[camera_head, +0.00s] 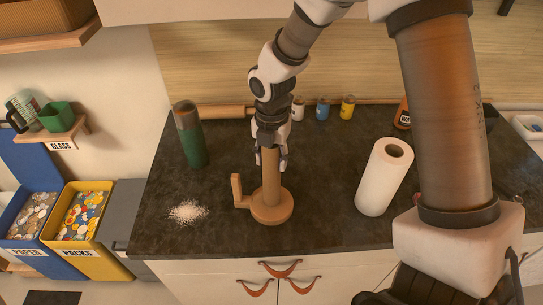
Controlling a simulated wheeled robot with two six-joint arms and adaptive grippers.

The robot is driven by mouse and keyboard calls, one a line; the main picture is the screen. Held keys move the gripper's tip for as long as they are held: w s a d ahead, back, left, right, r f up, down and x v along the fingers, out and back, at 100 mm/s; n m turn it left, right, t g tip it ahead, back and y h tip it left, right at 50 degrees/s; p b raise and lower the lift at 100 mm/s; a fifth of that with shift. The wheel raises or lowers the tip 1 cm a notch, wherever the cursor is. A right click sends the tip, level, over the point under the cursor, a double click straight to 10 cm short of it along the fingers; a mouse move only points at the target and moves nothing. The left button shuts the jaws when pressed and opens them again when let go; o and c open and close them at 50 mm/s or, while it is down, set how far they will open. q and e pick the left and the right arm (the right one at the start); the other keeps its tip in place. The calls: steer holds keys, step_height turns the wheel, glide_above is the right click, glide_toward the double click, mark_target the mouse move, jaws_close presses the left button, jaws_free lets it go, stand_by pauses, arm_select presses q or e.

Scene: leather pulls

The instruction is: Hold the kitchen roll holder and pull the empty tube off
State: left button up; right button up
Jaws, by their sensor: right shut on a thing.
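The wooden kitchen roll holder (271,210) stands upright on the dark worktop, with a round base and a short side post at its left. A brown tube (271,178) stands upright on its base, around where the central post would be; the post itself is hidden. My right gripper (271,157) comes down from above and is shut on the upper part of the tube. My left gripper is not in view.
A full white kitchen roll (384,178) stands to the right. The worktop's front is mostly clear.

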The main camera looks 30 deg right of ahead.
steer(key=shift+r+p, duration=0.3)
steer(key=shift+r, duration=0.15)
steer(key=shift+f, duration=0.25)
steer(key=shift+f, duration=0.65)
steer(key=o, duration=1.2)
step_height(320, 180, up, 12)
